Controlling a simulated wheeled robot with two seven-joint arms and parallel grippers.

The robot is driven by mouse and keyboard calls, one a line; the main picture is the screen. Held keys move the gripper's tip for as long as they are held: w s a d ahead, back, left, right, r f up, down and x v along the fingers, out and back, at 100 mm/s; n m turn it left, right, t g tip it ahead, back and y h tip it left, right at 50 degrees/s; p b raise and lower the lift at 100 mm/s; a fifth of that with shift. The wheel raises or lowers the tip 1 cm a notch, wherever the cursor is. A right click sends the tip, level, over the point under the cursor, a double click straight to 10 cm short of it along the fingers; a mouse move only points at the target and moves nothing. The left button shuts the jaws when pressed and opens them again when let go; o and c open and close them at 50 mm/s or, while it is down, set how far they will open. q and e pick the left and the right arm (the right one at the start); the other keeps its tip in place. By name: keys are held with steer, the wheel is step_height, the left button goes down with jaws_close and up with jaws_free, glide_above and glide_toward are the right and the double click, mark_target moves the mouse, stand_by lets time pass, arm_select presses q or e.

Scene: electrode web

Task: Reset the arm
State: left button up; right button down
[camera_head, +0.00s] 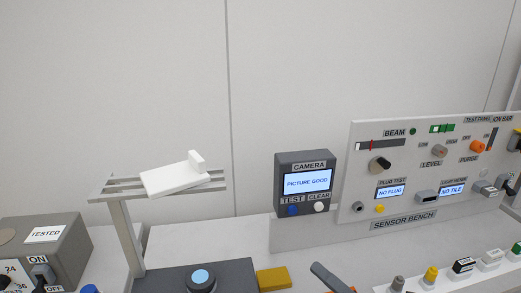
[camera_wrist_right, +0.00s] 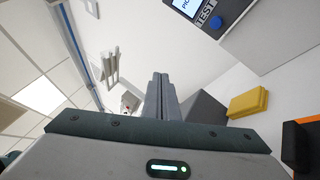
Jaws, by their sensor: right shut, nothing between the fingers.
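Most of the right arm is out of the head view. My left gripper is in neither view.
The camera box (camera_head: 304,184) reads "PICTURE GOOD". The sensor bench panel (camera_head: 408,210) reads "NO PLUG" and "NO TILE". A white piece (camera_head: 175,177) rests on a raised grey stand (camera_head: 126,240). A box labelled "TESTED" (camera_head: 70,256) is at left. Several coloured plugs (camera_head: 430,275) stand at right.

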steer(key=d+f+m+t+h, duration=0.2)
steer(key=d+m+t+h, duration=0.5)
steer(key=d+m+h, duration=0.9)
steer(key=s+f+m+g+h, duration=0.2)
steer(key=s+f+m+g, duration=0.1)
steer(key=f+m, duration=0.25)
steer(key=s+f+m+g+h, duration=0.1)
steer(key=s+f+m+g, duration=0.25)
steer(key=f+m, duration=0.2)
steer(key=s+a+f+m+g+y, duration=0.1)
steer(key=s+a+f+g, duration=0.3)
steer(key=s, duration=0.3)
steer(key=s+a+f+m+g+y, duration=0.1)
steer(key=s+f+m+g, duration=0.15)
steer(key=s+f, duration=0.35)
steer(key=s+a+f+g+y, duration=0.1)
steer(key=s+a+f+g, duration=0.25)
steer(key=s, duration=0.55)
step_height(320, 180, down, 30)
steer(key=r+g+b, duration=0.1)
steer(key=g, duration=0.1)
steer(key=s+d+f, duration=0.2)
steer(key=s+f, duration=0.7)
steer(key=s+d+f+g+b, duration=0.1)
steer(key=s+d+f, duration=0.1)
steer(key=s+f, duration=0.7)
steer(key=shift+s+f, duration=0.35)
steer(key=shift+f, duration=0.1)
steer(key=shift+g, duration=0.25)
